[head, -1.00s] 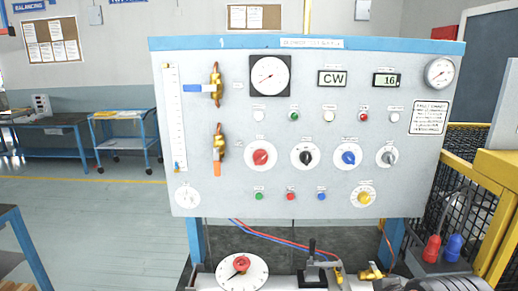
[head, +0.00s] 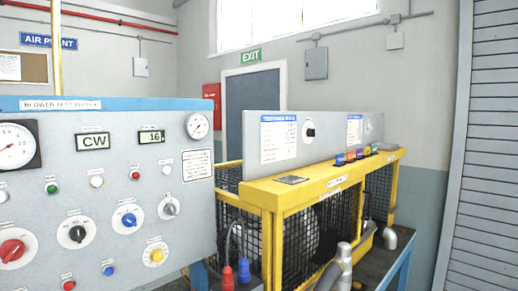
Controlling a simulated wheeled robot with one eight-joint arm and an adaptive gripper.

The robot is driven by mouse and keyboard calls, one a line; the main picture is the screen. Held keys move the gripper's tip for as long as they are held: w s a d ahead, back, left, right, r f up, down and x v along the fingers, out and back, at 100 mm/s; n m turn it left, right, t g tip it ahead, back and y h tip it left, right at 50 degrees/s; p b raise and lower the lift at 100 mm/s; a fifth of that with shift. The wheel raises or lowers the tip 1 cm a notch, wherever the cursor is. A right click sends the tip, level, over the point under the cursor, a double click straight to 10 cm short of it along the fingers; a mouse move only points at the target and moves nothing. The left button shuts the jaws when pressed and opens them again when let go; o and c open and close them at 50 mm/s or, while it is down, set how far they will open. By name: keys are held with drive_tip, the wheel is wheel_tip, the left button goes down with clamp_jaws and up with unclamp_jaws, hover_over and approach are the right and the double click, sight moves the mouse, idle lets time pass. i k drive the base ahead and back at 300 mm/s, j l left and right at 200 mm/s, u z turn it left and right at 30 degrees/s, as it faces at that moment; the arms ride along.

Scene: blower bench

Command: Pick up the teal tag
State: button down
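A row of several small coloured pieces (head: 351,156) sits along the back part of the yellow cage's top, right of centre in the head view. Blue, orange-red, purple and greenish colours show there. They are too small to tell surely which one is a teal tag. My gripper is not in view.
A yellow-framed mesh cage (head: 262,190) stands right of the grey test panel (head: 110,185), with a grey board (head: 275,122) behind its top. Metal pipes (head: 345,255) rise before the cage. A ribbed shutter (head: 485,150) is at right.

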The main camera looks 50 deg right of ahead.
sight(374, 147)
drive_tip(key=z, duration=2.3)
drive_tip(key=i+l+u, duration=0.15)
drive_tip(key=l+u, duration=0.2)
drive_tip(key=l, duration=0.95)
drive_tip(key=l+u, duration=0.4)
drive_tip(key=l, duration=0.9)
drive_tip(key=i, duration=0.15)
